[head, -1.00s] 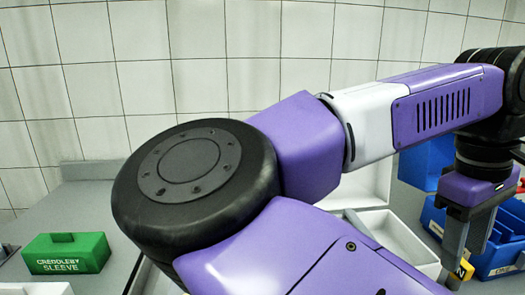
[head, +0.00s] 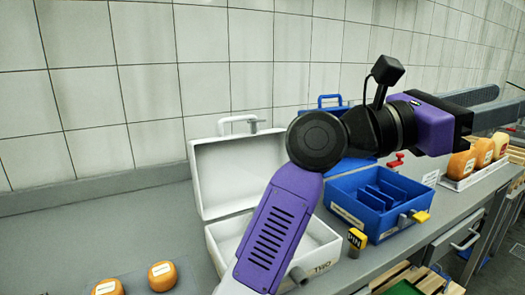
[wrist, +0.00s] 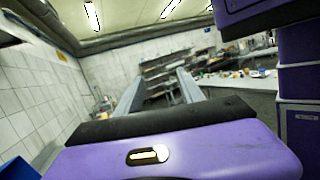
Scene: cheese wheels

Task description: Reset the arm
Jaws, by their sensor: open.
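My gripper (head: 502,104) is at the right of the head view, raised above the counter and pointing level to the right. Its two grey fingers are spread apart. In the wrist view my gripper (wrist: 160,82) also shows open, with nothing between the fingers but the far room. My purple arm rises in front of the cases and bends right at the black elbow joint, hiding part of both cases.
An open white case (head: 197,180) labelled TWO stands mid-counter. An open blue case (head: 345,212) with dividers stands right of it. Bare counter lies left.

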